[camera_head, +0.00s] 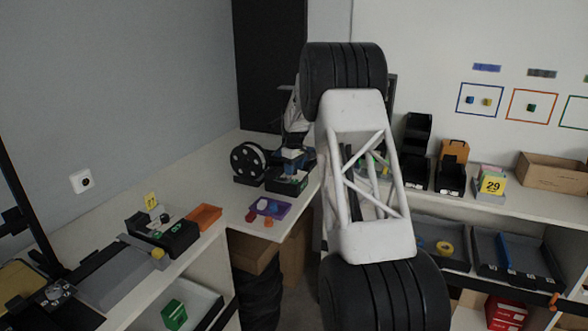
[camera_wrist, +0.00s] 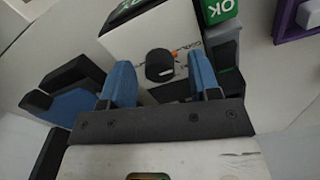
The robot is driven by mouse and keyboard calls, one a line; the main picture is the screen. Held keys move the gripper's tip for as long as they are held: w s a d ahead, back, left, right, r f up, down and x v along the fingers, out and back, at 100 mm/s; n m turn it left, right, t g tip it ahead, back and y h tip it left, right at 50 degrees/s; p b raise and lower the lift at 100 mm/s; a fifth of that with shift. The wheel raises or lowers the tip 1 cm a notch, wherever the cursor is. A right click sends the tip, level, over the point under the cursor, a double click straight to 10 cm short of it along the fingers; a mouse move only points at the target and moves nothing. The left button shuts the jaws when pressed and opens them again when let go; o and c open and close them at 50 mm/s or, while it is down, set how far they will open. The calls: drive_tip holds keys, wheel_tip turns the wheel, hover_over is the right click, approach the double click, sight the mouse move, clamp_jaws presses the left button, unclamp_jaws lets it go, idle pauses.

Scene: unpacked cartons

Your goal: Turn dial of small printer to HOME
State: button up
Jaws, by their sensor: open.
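In the wrist view a black round dial (camera_wrist: 160,66) sits on a white box face with orange marks and partly covered lettering, which looks like the small printer (camera_wrist: 122,42). My gripper (camera_wrist: 162,68) is open. Its two blue fingers stand on either side of the dial in the picture, with visible room between them and it. I cannot tell whether the fingertips reach the dial's depth, and the word HOME is not readable. In the head view the gripper area (camera_head: 292,155) is small and dark beside my arm, and the dial cannot be made out.
A green OK block (camera_wrist: 218,10) lies close to the printer's right. A purple tray (camera_head: 268,207) with small coloured pieces is in front, and a black spool (camera_head: 248,162) stands to the left. My arm hides part of the bench. Black bins (camera_head: 416,150) stand to the right.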

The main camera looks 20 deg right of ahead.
drive_tip(key=c, duration=0.9)
drive_tip(key=shift+m, duration=0.4)
drive_tip(key=m, duration=0.8)
drive_tip(key=shift+m, duration=0.3)
drive_tip(key=m, duration=0.4)
drive_tip(key=shift+m, duration=2.2)
